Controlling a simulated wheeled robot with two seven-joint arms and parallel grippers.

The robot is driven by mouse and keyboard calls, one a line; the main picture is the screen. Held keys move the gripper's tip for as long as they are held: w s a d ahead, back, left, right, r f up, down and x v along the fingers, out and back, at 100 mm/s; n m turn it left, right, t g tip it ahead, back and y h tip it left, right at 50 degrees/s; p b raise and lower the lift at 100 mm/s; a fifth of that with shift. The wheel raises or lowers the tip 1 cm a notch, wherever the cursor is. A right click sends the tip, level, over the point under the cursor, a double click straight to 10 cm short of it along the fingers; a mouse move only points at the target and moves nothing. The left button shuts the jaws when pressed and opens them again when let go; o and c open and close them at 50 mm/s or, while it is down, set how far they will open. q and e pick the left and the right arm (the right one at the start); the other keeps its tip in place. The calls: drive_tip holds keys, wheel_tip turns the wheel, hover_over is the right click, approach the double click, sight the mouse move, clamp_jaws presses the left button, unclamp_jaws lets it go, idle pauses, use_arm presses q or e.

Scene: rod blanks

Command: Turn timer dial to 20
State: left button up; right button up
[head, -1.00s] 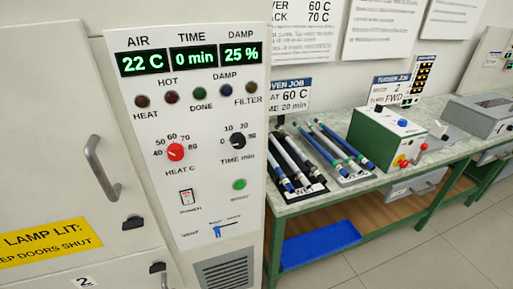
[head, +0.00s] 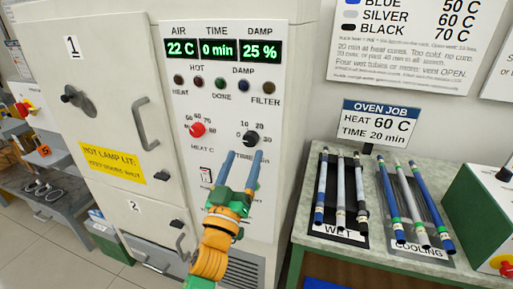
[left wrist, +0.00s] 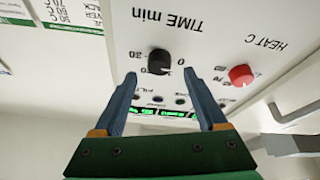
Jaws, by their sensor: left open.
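The black timer dial (head: 250,139) is on the white oven panel (head: 277,95), under the label-and-number ring reading 10, 20, 30. Its pointer is too small to read surely. The display (head: 217,49) reads TIME 0 min. My left gripper (head: 244,154) is open in front of the panel, its blue fingers reaching up toward the dial from below. In the left wrist view the dial (left wrist: 159,62) stands just beyond and between the open fingertips (left wrist: 159,75), apparently not gripped. My right gripper is not in view.
The red heat dial (head: 197,130) is left of the timer dial. A power switch (head: 206,175) is lower left. An oven job sign (head: 375,122) reads HEAT 60 C, TIME 20 min. Rods lie on WET (head: 340,234) and COOLING (head: 421,248) racks at right.

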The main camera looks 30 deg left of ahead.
sight(249, 144)
use_arm(q)
drive_tip(key=x, duration=0.3)
drive_tip(key=shift+a+p, duration=0.15)
drive_tip(key=shift+p, duration=0.2)
drive_tip(key=shift+w+r, duration=0.1)
drive_tip(key=shift+w, duration=0.3)
clamp_jaws()
